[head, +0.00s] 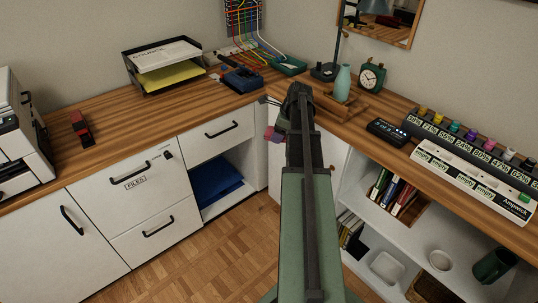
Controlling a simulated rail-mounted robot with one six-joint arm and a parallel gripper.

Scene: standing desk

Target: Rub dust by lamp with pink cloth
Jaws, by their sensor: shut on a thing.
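The dark desk lamp (325,71) stands in the back corner of the desk, its stem rising to a shade (374,6) at the top edge. My gripper (279,126) is at the end of my arm, in front of the corner and left of the lamp base. It is shut on the pink cloth (272,134), a small part of which shows left of my wrist. My arm hides the rest of the cloth and part of the desk. I cannot make out the dust by the lamp.
A teal vase (343,82) on a wooden stand and a green clock (371,77) stand right of the lamp. A green tray (290,65) and a blue device (242,79) lie to its left. A black device (388,132) sits farther right. The left desktop has free room.

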